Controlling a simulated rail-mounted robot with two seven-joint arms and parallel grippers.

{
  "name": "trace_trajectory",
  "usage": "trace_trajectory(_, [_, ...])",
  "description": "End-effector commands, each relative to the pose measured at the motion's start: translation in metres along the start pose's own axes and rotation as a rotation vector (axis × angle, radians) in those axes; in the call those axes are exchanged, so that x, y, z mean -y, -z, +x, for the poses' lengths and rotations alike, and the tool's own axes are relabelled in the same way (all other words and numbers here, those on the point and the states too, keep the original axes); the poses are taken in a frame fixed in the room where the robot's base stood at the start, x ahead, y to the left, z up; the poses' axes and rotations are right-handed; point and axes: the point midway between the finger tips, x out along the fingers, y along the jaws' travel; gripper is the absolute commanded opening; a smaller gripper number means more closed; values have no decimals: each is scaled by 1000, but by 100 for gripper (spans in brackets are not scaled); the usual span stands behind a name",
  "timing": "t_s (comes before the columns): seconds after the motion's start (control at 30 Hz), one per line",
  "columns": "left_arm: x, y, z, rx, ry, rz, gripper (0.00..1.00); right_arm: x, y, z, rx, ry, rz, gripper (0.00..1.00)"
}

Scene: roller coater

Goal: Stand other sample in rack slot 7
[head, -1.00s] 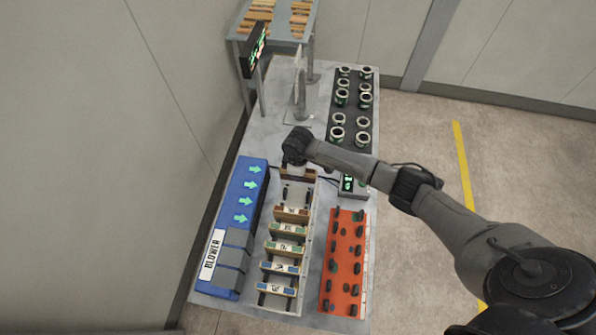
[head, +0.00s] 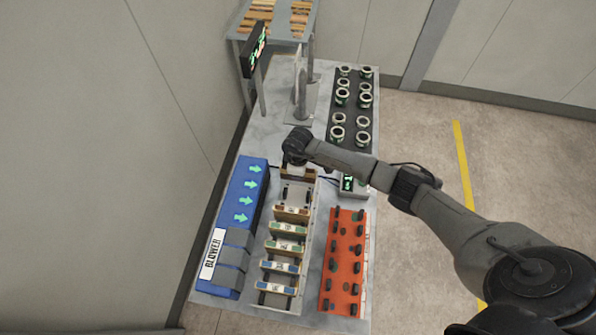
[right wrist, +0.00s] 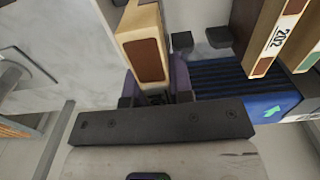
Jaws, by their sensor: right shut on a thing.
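My right gripper (head: 293,163) is over the far end of the pale sample rack (head: 301,203). It is shut on a wooden sample (head: 298,172) with a dark red-brown patch, which fills the upper middle of the right wrist view (right wrist: 145,52). The held sample's lower edge is hidden, so I cannot tell whether it touches the rack. Several other samples stand crosswise in the nearer part of the rack, one (head: 291,212) closest to the held one. A sample labelled 202 (right wrist: 274,45) shows at right in the wrist view. My left gripper is not in view.
The blue blower (head: 244,205) runs along the rack's left side. An orange board (head: 345,245) with black pegs lies to its right. A small display box (head: 348,184) is near the rack's far end. Cups stand on a black mat (head: 352,105) behind. Bare tabletop (head: 262,135) shows at far left.

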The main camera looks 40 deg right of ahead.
Motion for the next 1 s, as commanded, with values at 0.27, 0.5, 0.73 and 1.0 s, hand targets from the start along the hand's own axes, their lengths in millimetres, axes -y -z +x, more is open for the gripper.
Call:
trace_trajectory(0.27, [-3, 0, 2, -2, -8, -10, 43, 0, 0, 7, 1, 0, 0, 0])
trace_trajectory(0.5, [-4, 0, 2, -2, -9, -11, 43, 0, 0, 6, 0, 0, 0, 0])
trace_trajectory(0.73, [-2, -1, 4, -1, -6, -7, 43, 0, 0, 10, 0, 0, 0, 0])
trace_trajectory(1.0, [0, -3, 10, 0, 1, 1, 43, 0, 0, 19, 0, 0, 0, 0])
